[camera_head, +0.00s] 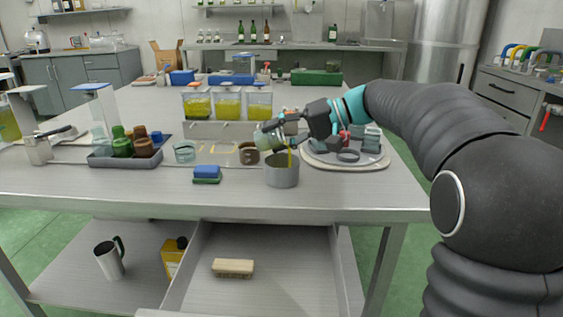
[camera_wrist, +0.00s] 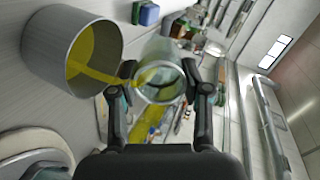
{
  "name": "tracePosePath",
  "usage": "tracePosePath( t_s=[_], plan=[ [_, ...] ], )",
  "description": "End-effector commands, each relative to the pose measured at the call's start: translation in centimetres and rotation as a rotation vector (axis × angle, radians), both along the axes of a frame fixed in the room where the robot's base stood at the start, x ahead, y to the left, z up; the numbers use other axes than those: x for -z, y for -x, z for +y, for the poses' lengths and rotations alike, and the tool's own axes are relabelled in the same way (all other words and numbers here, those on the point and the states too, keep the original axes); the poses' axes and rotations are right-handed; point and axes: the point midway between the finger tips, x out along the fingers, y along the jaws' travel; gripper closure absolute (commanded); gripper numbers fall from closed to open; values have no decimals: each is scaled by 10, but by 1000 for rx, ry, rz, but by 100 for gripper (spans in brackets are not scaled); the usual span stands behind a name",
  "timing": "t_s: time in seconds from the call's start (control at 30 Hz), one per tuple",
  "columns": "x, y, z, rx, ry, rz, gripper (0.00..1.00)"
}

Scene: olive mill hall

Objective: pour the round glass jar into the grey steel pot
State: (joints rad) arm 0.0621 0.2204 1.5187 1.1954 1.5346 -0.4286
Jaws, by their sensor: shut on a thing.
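The grey steel pot (camera_head: 282,175) stands upright near the front edge of the steel table. My gripper (camera_head: 280,127) is shut on the round glass jar (camera_head: 266,138) and holds it tipped just above the pot. A yellow stream (camera_head: 290,159) runs down from the jar's mouth into the pot. In the wrist view the jar (camera_wrist: 161,82) sits between my two fingers, and the stream (camera_wrist: 106,77) reaches yellow liquid inside the pot (camera_wrist: 48,48). How much is left in the jar is hard to tell.
A brown mug (camera_head: 249,155) and a blue-green sponge (camera_head: 207,174) lie left of the pot. A round board (camera_head: 370,160) with glass pieces is to the right. Dispensers with yellow liquid (camera_head: 228,105) stand behind. An open drawer (camera_head: 290,275) is below the front edge.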

Motion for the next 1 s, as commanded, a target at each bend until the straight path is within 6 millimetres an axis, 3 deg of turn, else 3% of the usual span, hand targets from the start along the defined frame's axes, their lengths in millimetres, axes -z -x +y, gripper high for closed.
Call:
tracePosePath(
  t_s=[1.0],
  plan=[
    [5,0,-1,0,-70,-2,90]
  ],
)
